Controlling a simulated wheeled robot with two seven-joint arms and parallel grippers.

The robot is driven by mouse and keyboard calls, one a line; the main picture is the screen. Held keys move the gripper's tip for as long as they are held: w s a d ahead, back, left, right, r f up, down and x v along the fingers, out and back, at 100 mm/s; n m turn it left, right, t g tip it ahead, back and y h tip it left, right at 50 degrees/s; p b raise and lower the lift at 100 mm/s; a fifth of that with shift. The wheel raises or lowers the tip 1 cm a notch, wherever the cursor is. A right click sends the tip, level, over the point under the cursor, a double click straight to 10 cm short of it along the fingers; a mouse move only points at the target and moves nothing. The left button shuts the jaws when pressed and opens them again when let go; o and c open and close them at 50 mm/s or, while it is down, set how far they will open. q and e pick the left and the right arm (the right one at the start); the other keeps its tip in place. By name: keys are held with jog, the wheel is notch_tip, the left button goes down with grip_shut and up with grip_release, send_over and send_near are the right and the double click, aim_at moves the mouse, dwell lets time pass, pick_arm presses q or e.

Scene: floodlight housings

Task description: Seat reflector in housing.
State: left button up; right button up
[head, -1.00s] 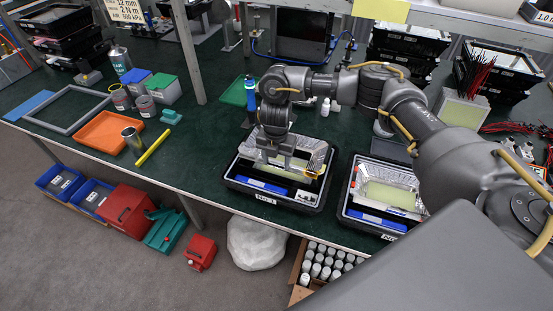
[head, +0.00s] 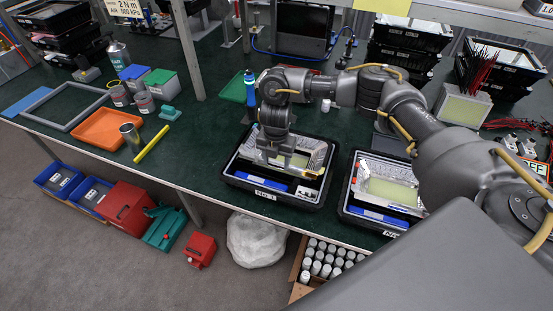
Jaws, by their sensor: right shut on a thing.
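A black housing (head: 232,179) marked No 1 sits on the green bench near its front edge. A silver reflector (head: 312,152) lies at its opening, partly hidden by my right gripper. My right gripper (head: 274,162) points down at the reflector and is shut on it near its left part. I cannot tell whether the reflector rests fully in the housing. A second black housing (head: 347,207) stands to the right, with a silver reflector (head: 366,171) around a pale yellow panel (head: 390,192). My left gripper is out of view.
An orange tray (head: 98,130), a grey frame (head: 45,117), a yellow rod (head: 151,145) and cans lie on the bench at left. Black crates (head: 405,50) stand behind my right arm. The bench between the rod and the first housing is clear.

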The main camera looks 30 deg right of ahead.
aim_at(276, 164)
jog(key=shift+f+b, duration=1.1)
jog(key=shift+f, duration=0.7)
jog(key=o, duration=1.4)
jog(key=shift+c, duration=0.2)
jog(key=shift+r, duration=0.15)
notch_tip(276, 164, up, 11)
jog(key=shift+f, duration=0.2)
